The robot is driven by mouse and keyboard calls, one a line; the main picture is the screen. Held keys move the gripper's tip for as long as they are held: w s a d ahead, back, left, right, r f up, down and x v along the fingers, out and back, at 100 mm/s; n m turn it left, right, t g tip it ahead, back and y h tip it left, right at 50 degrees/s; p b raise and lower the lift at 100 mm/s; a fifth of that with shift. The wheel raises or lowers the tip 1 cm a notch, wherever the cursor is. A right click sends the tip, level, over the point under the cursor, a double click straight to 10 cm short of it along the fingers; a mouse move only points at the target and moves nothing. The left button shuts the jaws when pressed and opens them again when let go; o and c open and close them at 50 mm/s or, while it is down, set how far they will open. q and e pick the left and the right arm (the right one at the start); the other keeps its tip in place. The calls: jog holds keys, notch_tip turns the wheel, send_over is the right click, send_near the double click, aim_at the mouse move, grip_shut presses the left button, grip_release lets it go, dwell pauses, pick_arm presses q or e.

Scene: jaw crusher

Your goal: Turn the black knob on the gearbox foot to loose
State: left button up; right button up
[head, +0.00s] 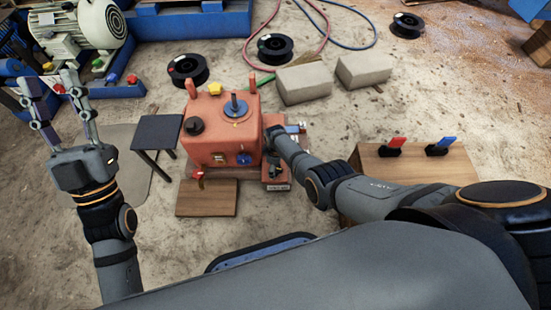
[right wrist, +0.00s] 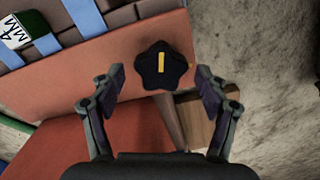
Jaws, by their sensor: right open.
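A black star-shaped knob (right wrist: 153,72) with a yellow mark shows in the right wrist view, at the edge of the orange-red gearbox foot (right wrist: 85,82). The yellow mark runs nearly upright in that picture. My right gripper (right wrist: 160,80) is open, its fingers on either side of the knob with gaps, not visibly touching it. In the head view the orange-red gearbox (head: 222,135) stands in the middle, and my right arm reaches to its right side. I cannot make out the knob clearly there. My left gripper (head: 48,82) is raised at the left, open and empty.
A black stool (head: 157,132) stands left of the gearbox, and a wooden board (head: 207,198) lies in front. A wooden box (head: 425,168) with red and blue levers is at the right. Grey blocks (head: 304,83) and cable spools (head: 188,69) lie behind.

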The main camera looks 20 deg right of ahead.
notch_tip(320, 180, up, 11)
dwell(0.4)
jog(key=shift+s+r, duration=0.1)
dwell(0.3)
